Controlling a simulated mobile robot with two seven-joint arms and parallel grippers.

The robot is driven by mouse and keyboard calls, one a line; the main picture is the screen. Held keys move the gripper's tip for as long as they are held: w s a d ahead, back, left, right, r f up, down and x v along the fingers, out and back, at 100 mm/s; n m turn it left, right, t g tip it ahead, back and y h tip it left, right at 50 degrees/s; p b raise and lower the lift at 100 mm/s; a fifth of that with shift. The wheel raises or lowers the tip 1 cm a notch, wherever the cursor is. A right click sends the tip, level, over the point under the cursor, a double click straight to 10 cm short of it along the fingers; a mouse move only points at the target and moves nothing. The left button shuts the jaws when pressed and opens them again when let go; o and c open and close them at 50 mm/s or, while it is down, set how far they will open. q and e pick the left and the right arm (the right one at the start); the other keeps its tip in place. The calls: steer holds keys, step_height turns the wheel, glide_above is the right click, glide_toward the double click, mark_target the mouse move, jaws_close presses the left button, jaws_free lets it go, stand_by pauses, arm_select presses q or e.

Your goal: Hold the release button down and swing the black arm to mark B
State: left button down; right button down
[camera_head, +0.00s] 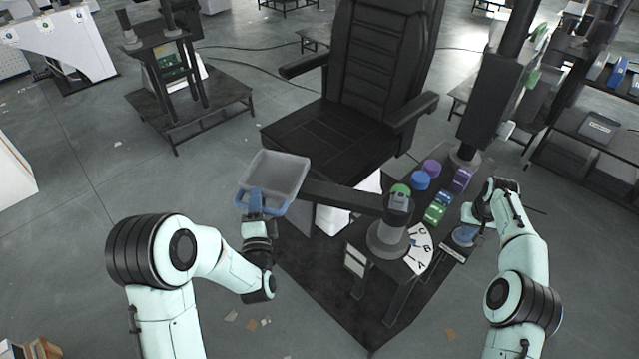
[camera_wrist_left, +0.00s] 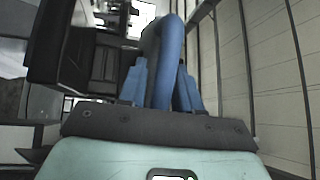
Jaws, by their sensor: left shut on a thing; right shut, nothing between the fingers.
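The black arm (camera_head: 340,196) runs left from a round grey pivot (camera_head: 388,240) to a grey tray (camera_head: 275,172) with a blue handle. My left gripper (camera_head: 256,208) is shut on this blue handle; in the left wrist view the handle (camera_wrist_left: 172,50) rises between the fingers. A white dial (camera_head: 419,252) with letters C, B and A lies right of the pivot; which mark the arm's pointer meets is too small to tell. My right gripper (camera_head: 469,216) is shut and empty just above a blue round button (camera_head: 465,236); I cannot tell whether it touches or presses it.
A black chair (camera_head: 365,125) stands behind the arm. Blue, purple and green blocks (camera_head: 437,210) sit on the table right of the pivot. A dark column (camera_head: 490,95) rises behind them. Open floor (camera_head: 90,180) lies to the left.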

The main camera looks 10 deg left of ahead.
arm_select(q)
steer(key=shift+s+d+r+y, duration=0.2)
steer(key=shift+s+r+y, duration=0.1)
steer(key=shift+s, duration=0.35)
